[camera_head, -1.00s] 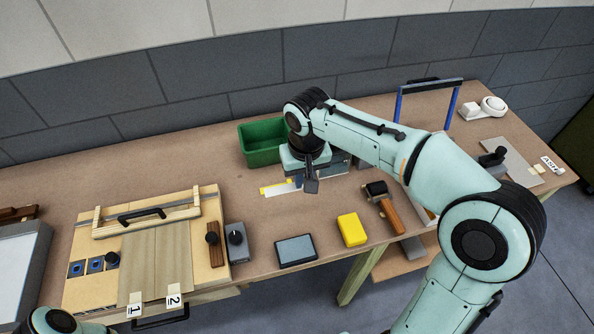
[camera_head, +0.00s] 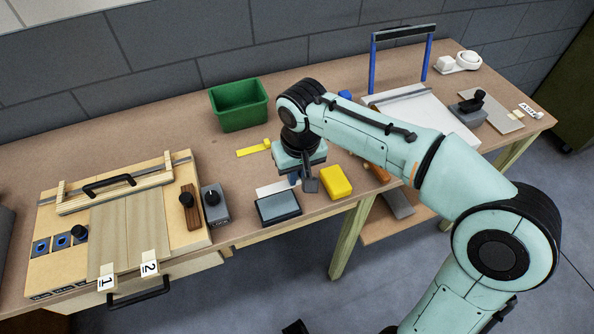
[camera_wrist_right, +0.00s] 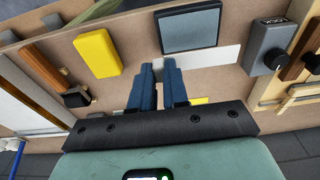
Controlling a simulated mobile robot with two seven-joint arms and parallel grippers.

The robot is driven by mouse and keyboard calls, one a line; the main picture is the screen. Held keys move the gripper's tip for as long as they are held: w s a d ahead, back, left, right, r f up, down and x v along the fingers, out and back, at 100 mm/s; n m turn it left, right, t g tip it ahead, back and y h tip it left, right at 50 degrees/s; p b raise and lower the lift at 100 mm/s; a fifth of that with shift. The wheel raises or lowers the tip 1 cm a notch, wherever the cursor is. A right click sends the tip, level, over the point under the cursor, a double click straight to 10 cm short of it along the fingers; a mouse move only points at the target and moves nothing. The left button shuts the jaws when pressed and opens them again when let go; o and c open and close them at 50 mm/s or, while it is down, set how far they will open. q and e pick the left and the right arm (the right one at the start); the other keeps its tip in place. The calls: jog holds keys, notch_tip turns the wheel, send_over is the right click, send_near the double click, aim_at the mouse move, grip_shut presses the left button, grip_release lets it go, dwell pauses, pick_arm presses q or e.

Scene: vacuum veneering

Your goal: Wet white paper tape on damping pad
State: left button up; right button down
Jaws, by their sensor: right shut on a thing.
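The white paper tape (camera_head: 270,188) is a short pale strip just behind the damping pad (camera_head: 278,207), a dark-framed grey-blue rectangle near the table's front edge. My right gripper (camera_wrist_right: 158,68) is shut on the tape, which sticks out to the right of the fingers in the wrist view (camera_wrist_right: 218,55). There the tape runs close along the edge of the damping pad (camera_wrist_right: 188,30). In the head view my right wrist hides part of the tape. I cannot tell whether the tape touches the pad. My left gripper is not in view.
A yellow block (camera_head: 336,181) lies right of the pad. A grey box with a knob (camera_head: 215,206) and a veneering board (camera_head: 60,220) are to the left. A green bin (camera_head: 239,104) and a yellow strip (camera_head: 252,150) lie behind. Bare table lies between the bin and the board.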

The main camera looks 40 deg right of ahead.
aim_at(296, 199)
jog(key=shift+f+b, duration=0.9)
jog(key=shift+f, duration=0.3)
jog(key=shift+f+b, duration=1.35)
jog(key=shift+f, duration=0.6)
jog(key=shift+f, duration=0.4)
